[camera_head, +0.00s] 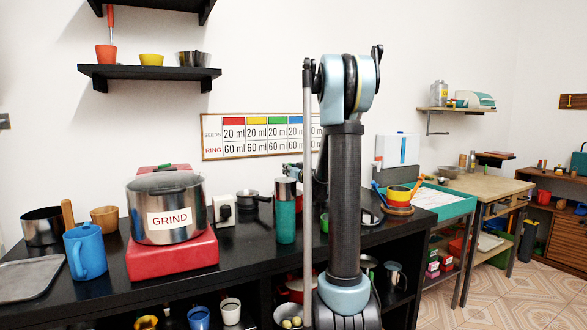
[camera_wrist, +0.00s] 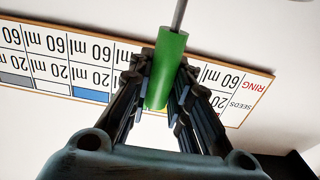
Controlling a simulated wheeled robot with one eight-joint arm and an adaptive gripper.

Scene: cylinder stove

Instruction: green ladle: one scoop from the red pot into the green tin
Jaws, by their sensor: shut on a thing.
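My gripper (camera_wrist: 160,82) is shut on the green handle (camera_wrist: 166,66) of the ladle in the wrist view. The handle lies between the two fingers, and a thin grey metal shaft runs from it to the top edge. The ladle's bowl is out of the wrist view, so I cannot tell what it holds. A small green thing (camera_head: 324,222), perhaps the green tin, shows partly beside my arm on the black counter.
The black counter (camera_head: 249,242) holds a steel GRIND pot (camera_head: 167,211) on a red base, a blue jug (camera_head: 85,252), a green flask (camera_head: 286,212) and a small saucepan (camera_head: 247,199). A measure chart (camera_head: 262,150) hangs behind.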

